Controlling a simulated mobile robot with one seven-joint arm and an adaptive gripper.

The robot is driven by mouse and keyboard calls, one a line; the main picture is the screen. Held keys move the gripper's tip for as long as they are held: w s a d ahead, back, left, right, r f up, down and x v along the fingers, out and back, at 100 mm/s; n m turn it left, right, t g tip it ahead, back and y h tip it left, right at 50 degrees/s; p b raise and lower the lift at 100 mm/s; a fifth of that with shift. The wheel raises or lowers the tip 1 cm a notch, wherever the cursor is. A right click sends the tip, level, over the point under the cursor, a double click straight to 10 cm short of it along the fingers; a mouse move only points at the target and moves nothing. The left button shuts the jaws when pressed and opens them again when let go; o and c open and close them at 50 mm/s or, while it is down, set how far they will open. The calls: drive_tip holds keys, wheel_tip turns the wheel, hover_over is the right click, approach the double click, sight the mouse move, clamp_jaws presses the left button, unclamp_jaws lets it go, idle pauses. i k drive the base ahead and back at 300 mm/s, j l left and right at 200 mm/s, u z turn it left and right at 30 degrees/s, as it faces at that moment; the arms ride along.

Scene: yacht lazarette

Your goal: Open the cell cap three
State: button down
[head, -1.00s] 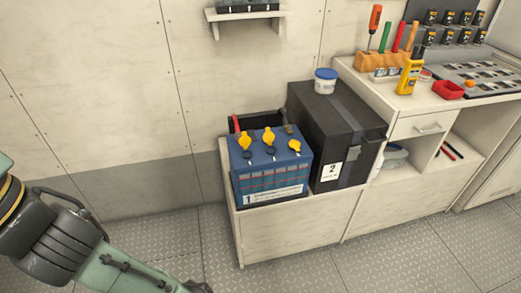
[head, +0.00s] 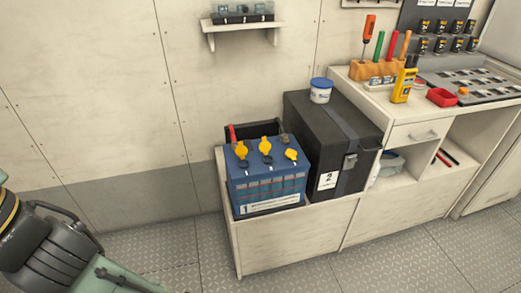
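A blue battery (head: 268,185) marked 1 stands in a low cream bin at the centre. Yellow caps show on its top at the left (head: 242,151), middle (head: 265,144) and right (head: 291,155). Smaller dark round parts lie in front of them; I cannot tell whether these are openings or more caps. No number on the caps is readable, so I cannot tell which is cap three. My arm shows at the lower left, away from the battery. My gripper is out of view.
A black box (head: 325,140) marked 2 stands right of the battery, with a white tub with a blue lid (head: 321,91) on it. A workbench (head: 395,112) with tools is at the right. A wall shelf (head: 240,28) hangs above. Open floor (head: 160,250) lies left of the bin.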

sight(289, 153)
drive_tip(key=i+l, duration=0.2)
drive_tip(key=i, duration=0.25)
drive_tip(key=i+l, duration=0.15)
drive_tip(key=i, duration=0.3)
